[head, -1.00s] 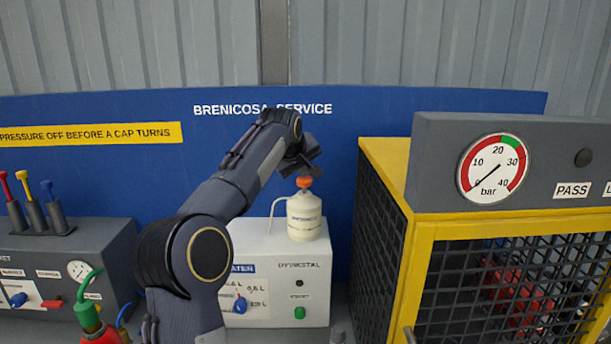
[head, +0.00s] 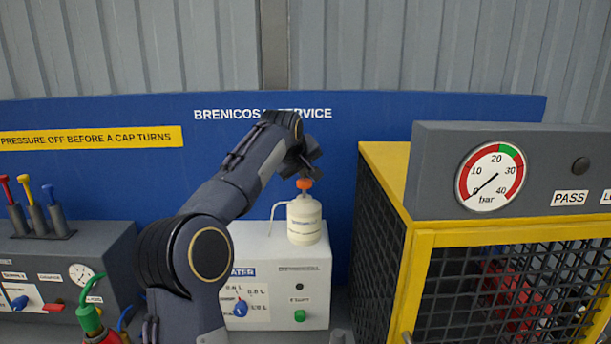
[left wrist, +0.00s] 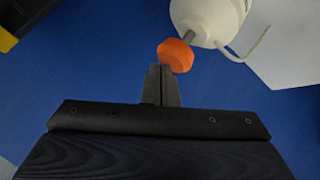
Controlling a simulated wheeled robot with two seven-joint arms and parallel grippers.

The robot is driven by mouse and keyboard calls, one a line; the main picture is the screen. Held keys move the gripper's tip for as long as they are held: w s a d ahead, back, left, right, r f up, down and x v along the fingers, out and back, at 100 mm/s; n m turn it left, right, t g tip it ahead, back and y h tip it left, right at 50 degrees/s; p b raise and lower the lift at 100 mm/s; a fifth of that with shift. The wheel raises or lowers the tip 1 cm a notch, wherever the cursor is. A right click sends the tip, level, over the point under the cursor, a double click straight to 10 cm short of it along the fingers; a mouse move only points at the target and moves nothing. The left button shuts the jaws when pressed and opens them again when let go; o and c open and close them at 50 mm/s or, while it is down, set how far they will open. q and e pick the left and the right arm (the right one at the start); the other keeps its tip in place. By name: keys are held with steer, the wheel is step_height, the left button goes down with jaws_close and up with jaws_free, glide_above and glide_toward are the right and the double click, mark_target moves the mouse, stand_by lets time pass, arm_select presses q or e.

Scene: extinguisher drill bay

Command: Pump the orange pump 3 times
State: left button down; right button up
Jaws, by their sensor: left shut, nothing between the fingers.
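The orange pump (head: 304,184) is a knob on a short stem on top of a cream bottle (head: 304,222) with a thin bent spout on its left. The bottle stands upright on a white box (head: 290,248). My left gripper (head: 313,170) is just above the orange pump, its fingers partly hidden by my own arm in the head view. In the left wrist view my left gripper (left wrist: 162,72) is shut and empty, its fingertips at the orange pump (left wrist: 175,55). I cannot tell whether they touch. My right gripper is not in view.
A yellow-framed mesh cage (head: 420,255) with a pressure gauge (head: 490,177) stands close on the right. A grey box (head: 105,250) with coloured levers stands on the left. A blue back panel (head: 345,130) rises behind.

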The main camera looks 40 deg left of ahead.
mark_target(304, 181)
arm_select(q)
step_height(304, 181, up, 3)
steer(key=p, duration=0.2)
steer(key=shift+f+p, duration=0.1)
steer(key=shift+p, duration=0.3)
steer(key=shift+r+p, duration=0.5)
steer(key=shift+r, duration=1.1)
